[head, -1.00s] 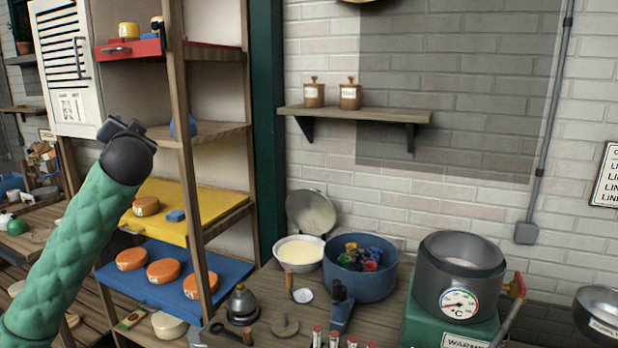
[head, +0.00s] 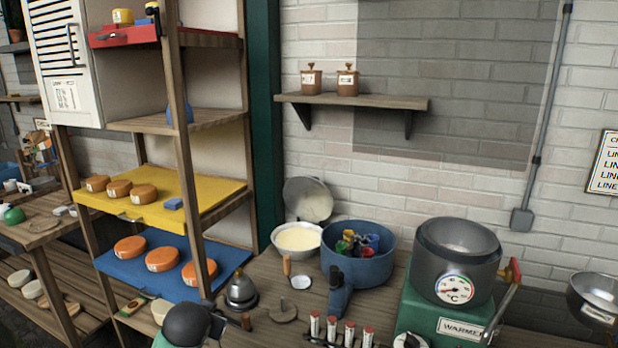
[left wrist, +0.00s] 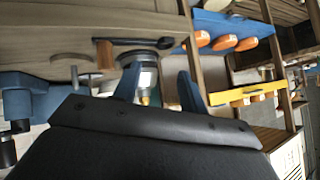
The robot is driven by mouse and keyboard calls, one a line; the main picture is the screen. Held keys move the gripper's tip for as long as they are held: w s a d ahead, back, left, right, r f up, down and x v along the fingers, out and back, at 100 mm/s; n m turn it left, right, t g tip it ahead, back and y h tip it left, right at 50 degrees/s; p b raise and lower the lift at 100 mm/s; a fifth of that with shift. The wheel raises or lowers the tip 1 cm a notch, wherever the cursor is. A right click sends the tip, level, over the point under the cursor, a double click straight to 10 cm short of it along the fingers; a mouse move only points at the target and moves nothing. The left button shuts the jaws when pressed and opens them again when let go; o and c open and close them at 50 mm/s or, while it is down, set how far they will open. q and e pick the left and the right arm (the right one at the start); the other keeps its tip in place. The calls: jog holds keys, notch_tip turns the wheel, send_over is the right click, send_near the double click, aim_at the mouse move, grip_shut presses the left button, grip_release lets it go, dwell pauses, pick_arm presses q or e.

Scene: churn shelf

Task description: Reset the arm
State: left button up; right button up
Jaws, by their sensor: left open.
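My left arm shows at the bottom of the head view, its dark wrist and left gripper (head: 217,325) low in front of the shelf's foot, partly cut off by the frame edge. In the left wrist view the two blue fingers of the left gripper (left wrist: 160,88) stand apart with nothing held between them. A grey bell-shaped item (left wrist: 140,68) shows behind the fingers; it also stands on the bench in the head view (head: 241,292). My right gripper is in neither view.
The shelf's yellow board (head: 125,209) and blue board (head: 130,272) carry orange rounds. Open air lies above the bench.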

pick_arm(q)
jog(key=s+d+f+n+g+h, duration=0.1)
jog(key=s+d+f+g, duration=0.15)
jog(key=s+f, duration=0.7)
jog(key=s+d+f+g, duration=0.2)
jog(key=s+d+f, duration=0.2)
jog(key=s+f, duration=0.55)
jog(key=s+d+f+g, duration=0.1)
jog(key=s+f+g, duration=0.1)
jog(key=s+f, duration=0.4)
jog(key=s+d+f+g+h, duration=0.1)
jog(key=s+f+g, duration=0.1)
jog(key=s+f, duration=0.5)
jog(key=s, duration=0.6)
jog(key=shift+s+d+f+n, duration=0.15)
jog(key=shift+d+f+n, duration=0.05)
jog(key=shift+d+n, duration=0.1)
